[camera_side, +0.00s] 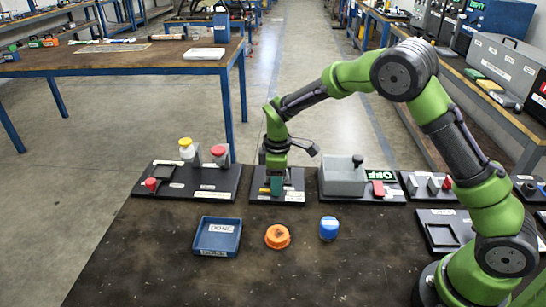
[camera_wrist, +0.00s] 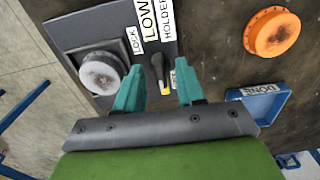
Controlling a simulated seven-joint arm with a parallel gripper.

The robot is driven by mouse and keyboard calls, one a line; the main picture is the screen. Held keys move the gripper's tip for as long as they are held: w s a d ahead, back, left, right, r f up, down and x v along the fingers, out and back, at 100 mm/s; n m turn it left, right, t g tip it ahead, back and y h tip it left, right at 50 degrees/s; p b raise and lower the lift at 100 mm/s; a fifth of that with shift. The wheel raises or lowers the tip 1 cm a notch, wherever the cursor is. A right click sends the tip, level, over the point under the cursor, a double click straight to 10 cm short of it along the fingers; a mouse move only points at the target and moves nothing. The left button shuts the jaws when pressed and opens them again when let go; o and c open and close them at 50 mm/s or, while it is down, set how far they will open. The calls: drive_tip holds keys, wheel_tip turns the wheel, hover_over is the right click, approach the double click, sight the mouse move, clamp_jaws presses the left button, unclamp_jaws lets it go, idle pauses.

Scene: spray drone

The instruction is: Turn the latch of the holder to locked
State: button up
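The holder is a dark board (camera_side: 290,198) in the side view, in the row of boards at the table's back. My gripper (camera_side: 276,186) points down over it and hides much of it. In the wrist view the board (camera_wrist: 75,30) carries labels reading "LOCK", "LOW" and "HOLDER". A grey round part (camera_wrist: 101,74) sits at its left. The latch (camera_wrist: 158,68) is a short black lever with a yellow end, beside the "HOLDER" label. My gripper (camera_wrist: 160,66) is open, its teal fingers apart on either side of the latch. Contact cannot be told.
A board with red and yellow knobs (camera_side: 228,185) stands to the left, and a grey box (camera_side: 340,180) with a lever to the right. In front are a blue tray (camera_side: 218,237), an orange cap (camera_side: 277,237) and a blue cap (camera_side: 328,228).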

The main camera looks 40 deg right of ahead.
drive_tip(key=shift+c, duration=0.3)
clamp_jaws()
drive_tip(key=shift+m, duration=0.3)
drive_tip(key=m, duration=1.3)
drive_tip(key=shift+m, duration=2.1)
